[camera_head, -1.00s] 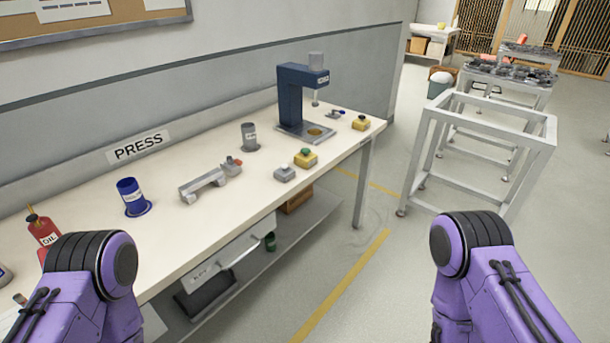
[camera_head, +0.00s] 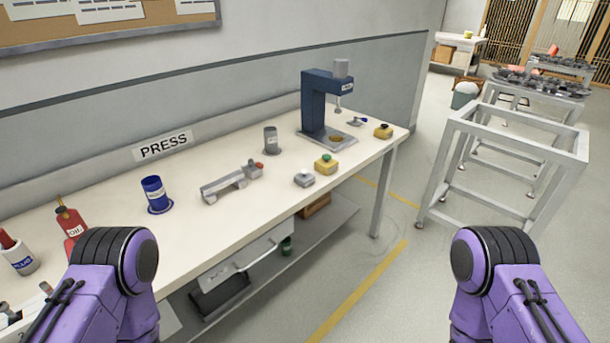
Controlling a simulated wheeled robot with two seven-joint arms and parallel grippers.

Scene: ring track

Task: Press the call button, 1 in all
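Several small button boxes stand on the press bench (camera_head: 110,225). Another yellow box with a dark top (camera_head: 383,131) is near the bench's far right corner. I cannot read a label that tells which is the call button. Only purple links of my two arms show at the lower left and lower right. Neither gripper is in view, and nothing of mine touches the boxes.
A blue press (camera_head: 315,105) stands at the back of the bench. A grey fixture (camera_head: 226,186), a grey cup (camera_head: 271,140), a blue cup (camera_head: 154,192) and a red oil bottle (camera_head: 70,222) also stand there. A metal frame table (camera_head: 512,140) is to the right, with open floor between.

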